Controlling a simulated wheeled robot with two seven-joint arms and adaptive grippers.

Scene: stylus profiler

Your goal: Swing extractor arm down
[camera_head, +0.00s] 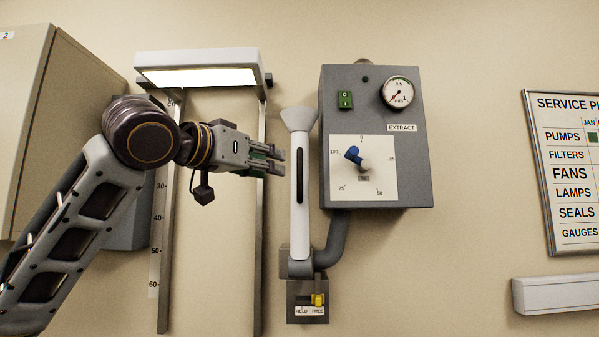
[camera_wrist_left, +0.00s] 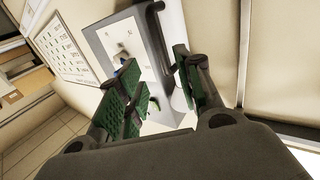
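The extractor arm (camera_head: 299,205) is a white upright bar with a black grip (camera_head: 299,175) and a flared hood on top. Its lower end sits at a grey pivot (camera_head: 297,263). Below it, the yellow latch (camera_head: 318,299) is at the FREE side of its HELD/FREE plate. My left gripper (camera_head: 281,161) is left of the bar at grip height, pointing right, with a small apparent gap. In the left wrist view its green-padded fingers (camera_wrist_left: 160,88) are apart and empty, with the black grip (camera_wrist_left: 161,35) ahead of them. My right gripper is not visible.
A grey control box (camera_head: 375,185) with a blue-handled dial, green switch and gauge is right of the bar. A grey pipe (camera_head: 333,245) curves below it. A lamp (camera_head: 197,68) and upright rails (camera_head: 261,215) are behind my left arm. A service board (camera_head: 572,175) hangs right.

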